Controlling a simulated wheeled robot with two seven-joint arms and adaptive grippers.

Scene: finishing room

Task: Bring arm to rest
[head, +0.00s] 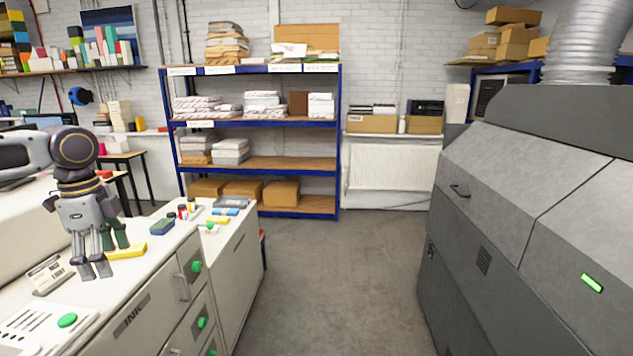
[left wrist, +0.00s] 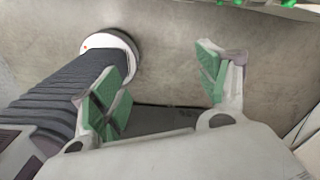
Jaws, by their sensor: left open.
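My left arm comes in from the left in the head view, and my left gripper (head: 108,258) hangs fingers-down above the white cabinet top. The left wrist view shows its two green-padded fingers (left wrist: 165,85) spread apart with nothing between them. Behind the fingers in that view are a plain grey-brown surface, and a dark ribbed part with a white round end on the left. My right arm and gripper are not in view.
A white cabinet (head: 140,312) with green knobs stands at the lower left, small bottles and blocks on top. A large grey machine (head: 530,200) fills the right. Blue-framed shelves (head: 250,121) stand at the back. The grey floor (head: 335,270) between is clear.

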